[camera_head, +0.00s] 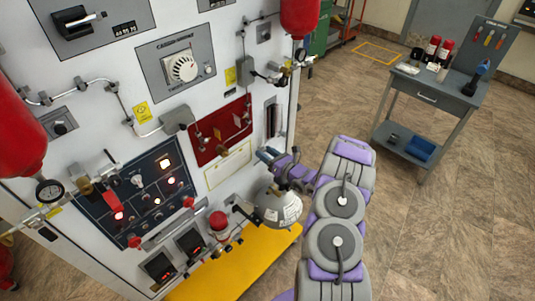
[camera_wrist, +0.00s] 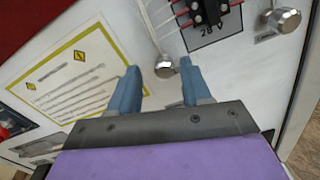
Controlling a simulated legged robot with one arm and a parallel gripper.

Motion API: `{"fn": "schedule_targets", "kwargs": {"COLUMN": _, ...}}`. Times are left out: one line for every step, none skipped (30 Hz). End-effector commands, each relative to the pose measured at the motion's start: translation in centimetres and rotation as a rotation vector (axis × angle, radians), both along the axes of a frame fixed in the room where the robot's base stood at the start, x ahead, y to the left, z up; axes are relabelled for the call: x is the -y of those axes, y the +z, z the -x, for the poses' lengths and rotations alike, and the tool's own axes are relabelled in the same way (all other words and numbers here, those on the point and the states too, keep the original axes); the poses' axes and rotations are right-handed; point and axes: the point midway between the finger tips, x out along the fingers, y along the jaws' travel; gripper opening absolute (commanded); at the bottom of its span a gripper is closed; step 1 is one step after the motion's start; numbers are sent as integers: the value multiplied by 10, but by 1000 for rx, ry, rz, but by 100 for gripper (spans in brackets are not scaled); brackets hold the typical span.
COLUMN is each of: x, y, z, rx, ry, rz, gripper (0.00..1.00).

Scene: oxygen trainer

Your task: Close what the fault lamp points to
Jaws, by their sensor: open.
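A dark blue lamp panel (camera_head: 138,190) sits on the white cabinet; a bright square lamp (camera_head: 165,163) and several small red lamps are lit. Which is the fault lamp, and its label, I cannot read. My gripper (camera_head: 264,155) is at the cabinet's right side, beside the notice plate (camera_head: 228,166). In the wrist view its blue fingers (camera_wrist: 158,88) are open and apart. A round metal knob (camera_wrist: 165,68) shows just beyond and between the fingertips; contact is not visible. A black terminal block marked 28 V (camera_wrist: 208,12) with red wires is above, and another metal knob (camera_wrist: 284,20) is to the right.
A red panel (camera_head: 221,131) with pipework is above the notice. A white dial (camera_head: 182,66) sits higher up. Red cylinders (camera_head: 300,16) hang at the cabinet's sides. A yellow floor plate (camera_head: 235,270) lies below. A grey cart (camera_head: 432,95) stands right; floor between is clear.

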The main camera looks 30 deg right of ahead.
Motion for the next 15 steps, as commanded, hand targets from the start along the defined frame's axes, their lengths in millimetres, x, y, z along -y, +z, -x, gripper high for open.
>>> {"fn": "schedule_targets", "kwargs": {"x": 2, "y": 0, "z": 0, "rx": 0, "ry": -1, "rz": -1, "gripper": 45}}
{"fn": "schedule_targets", "kwargs": {"x": 3, "y": -1, "z": 0, "rx": 0, "ry": -1, "rz": -2, "gripper": 42}}
{"fn": "schedule_targets", "kwargs": {"x": 4, "y": -1, "z": 0, "rx": 1, "ry": -1, "rz": -3, "gripper": 38}}
{"fn": "schedule_targets", "kwargs": {"x": 5, "y": -1, "z": 0, "rx": 0, "ry": -1, "rz": -4, "gripper": 36}}
{"fn": "schedule_targets", "kwargs": {"x": 5, "y": -1, "z": 0, "rx": 0, "ry": -1, "rz": -4, "gripper": 33}}
{"fn": "schedule_targets", "kwargs": {"x": 6, "y": -1, "z": 0, "rx": 0, "ry": -1, "rz": -4, "gripper": 29}}
{"fn": "schedule_targets", "kwargs": {"x": 6, "y": -1, "z": 0, "rx": 0, "ry": -1, "rz": -4, "gripper": 26}}
{"fn": "schedule_targets", "kwargs": {"x": 6, "y": -1, "z": 0, "rx": 0, "ry": -1, "rz": -4, "gripper": 23}}
{"fn": "schedule_targets", "kwargs": {"x": 7, "y": -1, "z": 0, "rx": 0, "ry": -1, "rz": -4, "gripper": 19}}
{"fn": "schedule_targets", "kwargs": {"x": 6, "y": -1, "z": 0, "rx": 0, "ry": -1, "rz": -4, "gripper": 16}}
{"fn": "schedule_targets", "kwargs": {"x": 6, "y": -1, "z": 0, "rx": 0, "ry": -1, "rz": -4, "gripper": 14}}
{"fn": "schedule_targets", "kwargs": {"x": 6, "y": -1, "z": 0, "rx": 0, "ry": -2, "rz": -4, "gripper": 10}}
{"fn": "schedule_targets", "kwargs": {"x": 6, "y": -1, "z": 0, "rx": 0, "ry": -3, "rz": -4, "gripper": 7}}
{"fn": "schedule_targets", "kwargs": {"x": 6, "y": -1, "z": 0, "rx": 0, "ry": -3, "rz": -4, "gripper": 4}}
{"fn": "schedule_targets", "kwargs": {"x": 7, "y": -1, "z": 0, "rx": -1, "ry": -4, "rz": -4, "gripper": 0}}
